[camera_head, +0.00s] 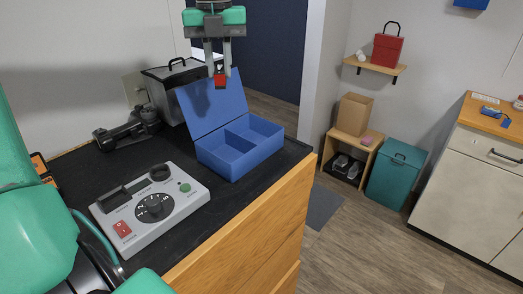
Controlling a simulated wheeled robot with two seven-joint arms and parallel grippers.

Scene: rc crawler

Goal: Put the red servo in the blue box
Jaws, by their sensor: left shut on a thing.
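My left gripper (218,72) points down at the top of the head view and is shut on the small red servo (220,82). The servo hangs between the fingertips, in front of the raised lid in the picture. The blue box (239,150) stands near the right edge of the black worktop. Its lid is open and leans back to the left. A divider splits it into two compartments, and both look empty. The servo appears above the box, up and left of its opening. My right gripper is not in view.
A grey control unit (150,207) with a dial and red switch lies in front of the box. A black tool (128,131) lies at the back left. A grey lidded case (160,88) stands behind the lid. The worktop's wooden edge (262,222) is close to the box.

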